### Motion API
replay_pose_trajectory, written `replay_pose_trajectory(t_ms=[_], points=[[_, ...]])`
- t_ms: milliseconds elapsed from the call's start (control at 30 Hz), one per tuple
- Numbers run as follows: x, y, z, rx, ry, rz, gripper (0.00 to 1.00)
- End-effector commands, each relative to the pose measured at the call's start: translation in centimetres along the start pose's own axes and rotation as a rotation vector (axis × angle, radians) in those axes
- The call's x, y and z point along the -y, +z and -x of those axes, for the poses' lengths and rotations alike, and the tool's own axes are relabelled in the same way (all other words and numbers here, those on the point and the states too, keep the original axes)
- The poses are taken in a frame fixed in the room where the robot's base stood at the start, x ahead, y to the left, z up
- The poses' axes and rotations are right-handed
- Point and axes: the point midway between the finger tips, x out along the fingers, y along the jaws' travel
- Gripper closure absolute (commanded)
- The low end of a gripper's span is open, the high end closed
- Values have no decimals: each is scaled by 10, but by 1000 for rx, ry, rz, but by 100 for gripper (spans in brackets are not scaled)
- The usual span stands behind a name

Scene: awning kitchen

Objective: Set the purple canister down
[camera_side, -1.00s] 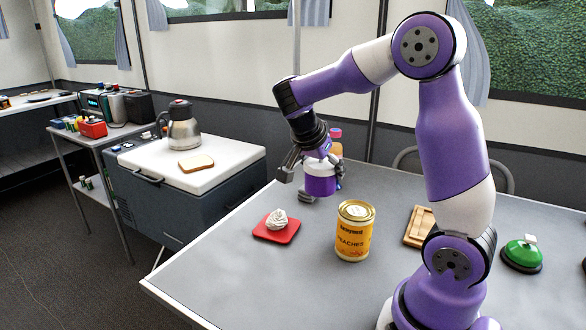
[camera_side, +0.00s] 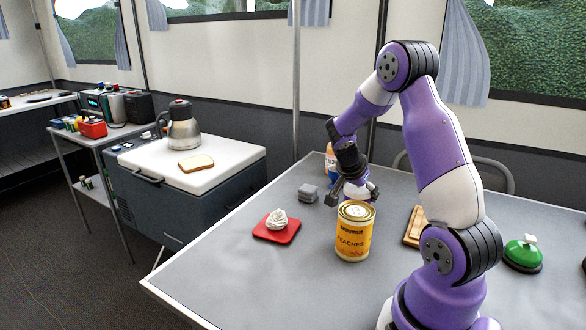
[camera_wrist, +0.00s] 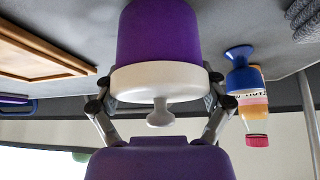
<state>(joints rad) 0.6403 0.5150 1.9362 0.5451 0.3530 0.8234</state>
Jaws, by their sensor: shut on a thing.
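The purple canister (camera_wrist: 158,38) has a white lid with a knob and fills the top middle of the wrist view, which looks upside down. My gripper (camera_wrist: 160,100) is shut on it, with one finger on each side at the lid. In the side view my gripper (camera_side: 352,190) is low over the table, behind the peaches can. That can hides most of the canister there, so I cannot tell whether its base touches the table.
The peaches can (camera_side: 353,238) stands just in front of the canister. A bottle (camera_wrist: 254,105) and blue item (camera_wrist: 241,72) are nearby. The front left table is clear.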

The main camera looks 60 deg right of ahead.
Motion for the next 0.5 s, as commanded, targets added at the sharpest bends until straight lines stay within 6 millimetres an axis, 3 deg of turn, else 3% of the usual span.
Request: replay_pose_trajectory(t_ms=[433, 467, 500], points=[[0, 6, -9, 0, -1, -1, 60], [0, 6, -9, 0, -2, -1, 6], [0, 6, -9, 0, -2, -1, 0]])
